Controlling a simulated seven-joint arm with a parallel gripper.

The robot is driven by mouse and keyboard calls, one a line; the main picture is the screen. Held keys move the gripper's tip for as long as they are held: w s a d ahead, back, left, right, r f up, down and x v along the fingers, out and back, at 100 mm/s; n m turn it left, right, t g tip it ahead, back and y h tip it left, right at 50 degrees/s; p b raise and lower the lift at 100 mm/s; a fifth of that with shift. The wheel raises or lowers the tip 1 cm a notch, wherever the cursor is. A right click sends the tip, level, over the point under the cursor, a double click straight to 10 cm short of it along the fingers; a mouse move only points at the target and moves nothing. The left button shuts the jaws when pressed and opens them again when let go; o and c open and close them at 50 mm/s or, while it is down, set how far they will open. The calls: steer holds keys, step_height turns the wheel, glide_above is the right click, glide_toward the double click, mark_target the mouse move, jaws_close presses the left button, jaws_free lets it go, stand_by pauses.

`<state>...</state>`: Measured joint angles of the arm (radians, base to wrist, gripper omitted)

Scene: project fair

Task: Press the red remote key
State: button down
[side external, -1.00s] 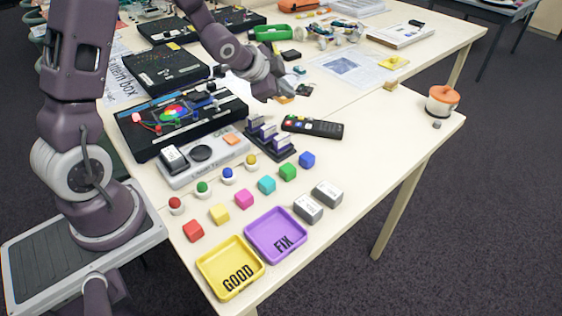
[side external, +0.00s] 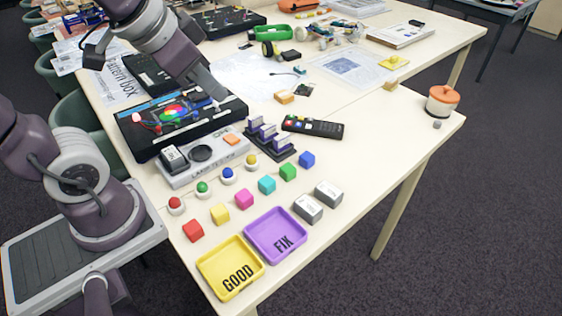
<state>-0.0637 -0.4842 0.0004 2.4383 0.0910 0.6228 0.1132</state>
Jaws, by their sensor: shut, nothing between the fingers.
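The black remote (side external: 322,129) lies flat on the table, right of the small rack with purple pieces. Small coloured keys show at its left end; they are too small for me to pick out the red one surely. Nothing covers the remote. My gripper (side external: 214,92) is shut and empty, pointing down and to the right. In the picture it is up and left of the remote, in front of the back right part of the black board with the coloured disc, well apart from the remote. Its height over the board is hard to tell.
The rack (side external: 270,138) stands just left of the remote. A grey device (side external: 203,157), several round buttons, coloured cubes, a yellow tray (side external: 204,265) and a purple tray (side external: 262,222) lie nearer. The table right of the remote is clear up to an orange-lidded pot (side external: 442,101).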

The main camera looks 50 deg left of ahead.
steer(key=s+d+n+g+h, duration=0.1)
steer(key=s+d, duration=0.1)
steer(key=s, duration=0.6)
steer(key=shift+s+d+f, duration=0.15)
steer(key=shift+s+d, duration=0.05)
steer(key=shift+d, duration=0.2)
stand_by(0.3)
